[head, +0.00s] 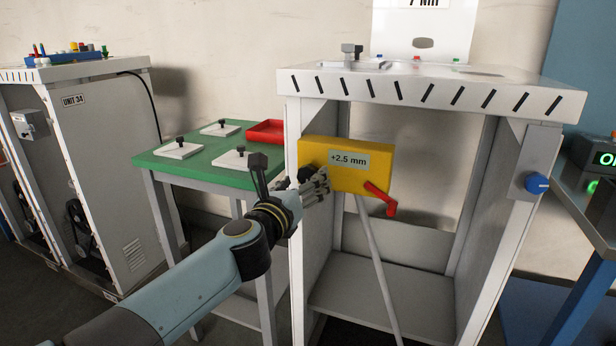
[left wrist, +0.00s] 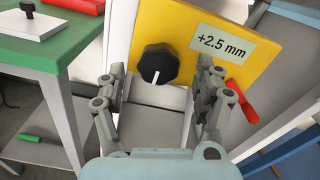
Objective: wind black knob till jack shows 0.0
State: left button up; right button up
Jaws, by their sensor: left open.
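The yellow jack box (head: 347,182) is on the white dispenser frame, and its display (head: 349,160) reads +2.5 mm. The black knob (left wrist: 159,64) with a white pointer line is on the box's face, left of the display. In the head view the knob (head: 308,172) is partly hidden by my left gripper. A red lever (head: 381,198) is on the box's lower right. My left gripper (head: 318,184) is open in front of the box. In the left wrist view its fingers (left wrist: 160,78) stand apart, with the knob between and beyond them; contact cannot be told. My right gripper is not in view.
A green table (head: 190,160) with several black-handled white plates and a red tray (head: 267,132) stands to the left. A blue knob (head: 537,183) is on the frame's right post. A grey strut (head: 378,270) slopes down below the box.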

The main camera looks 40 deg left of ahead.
aim_at(307, 178)
pick_arm(q)
jog(key=shift+x, duration=1.5)
jog(key=shift+f, duration=0.1)
jog(key=c, duration=1.2)
jog(key=shift+o, duration=0.2)
jog(key=shift+m, duration=0.4)
